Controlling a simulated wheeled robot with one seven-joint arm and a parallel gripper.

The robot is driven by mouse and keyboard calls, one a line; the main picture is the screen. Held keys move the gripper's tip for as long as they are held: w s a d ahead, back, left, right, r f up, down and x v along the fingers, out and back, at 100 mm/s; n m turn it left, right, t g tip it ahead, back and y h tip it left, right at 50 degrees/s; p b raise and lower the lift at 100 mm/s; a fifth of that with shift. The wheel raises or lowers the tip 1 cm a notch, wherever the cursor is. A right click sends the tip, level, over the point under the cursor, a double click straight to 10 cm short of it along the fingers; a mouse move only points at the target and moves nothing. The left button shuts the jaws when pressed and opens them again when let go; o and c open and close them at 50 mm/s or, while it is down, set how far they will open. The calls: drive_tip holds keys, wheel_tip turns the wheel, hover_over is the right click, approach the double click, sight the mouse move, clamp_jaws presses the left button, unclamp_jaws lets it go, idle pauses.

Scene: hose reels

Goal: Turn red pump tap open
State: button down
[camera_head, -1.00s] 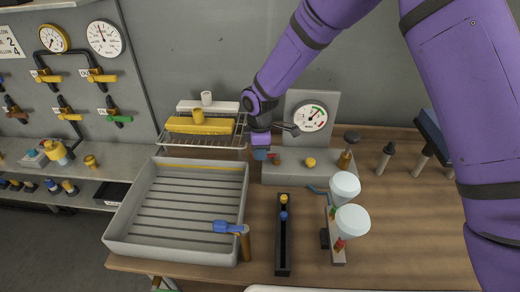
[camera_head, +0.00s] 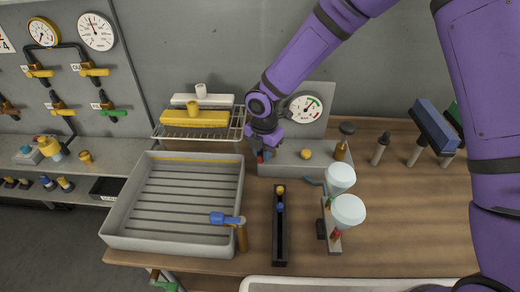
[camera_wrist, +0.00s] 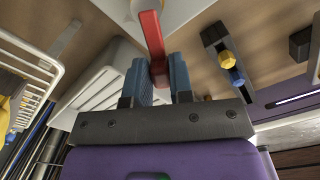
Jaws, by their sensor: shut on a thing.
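The red pump tap (camera_wrist: 153,42) shows in the wrist view as a red lever standing between the blue fingers of my gripper (camera_wrist: 160,78). The fingers are shut on it, one on each side. In the head view my gripper (camera_head: 263,155) is at the left end of the grey pump box (camera_head: 285,169), under my purple wrist. There the tap is mostly hidden by the gripper, and its exact angle cannot be told. A round gauge (camera_head: 305,109) stands on the panel behind the box.
A yellow knob (camera_head: 306,154) and a dark-topped plunger (camera_head: 341,149) are on the box to the right. A wire rack (camera_head: 233,128) is close behind left.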

drive_tip(key=shift+s+d+n, duration=0.15)
drive_tip(key=shift+d+n, duration=0.2)
drive_tip(key=shift+n, duration=0.45)
drive_tip(key=shift+s+d+n, duration=0.1)
drive_tip(key=shift+d+n, duration=0.25)
drive_tip(key=shift+n, duration=0.45)
drive_tip(key=c, duration=1)
unclamp_jaws()
wheel_tip(320, 180, up, 11)
drive_tip(key=shift+d, duration=0.15)
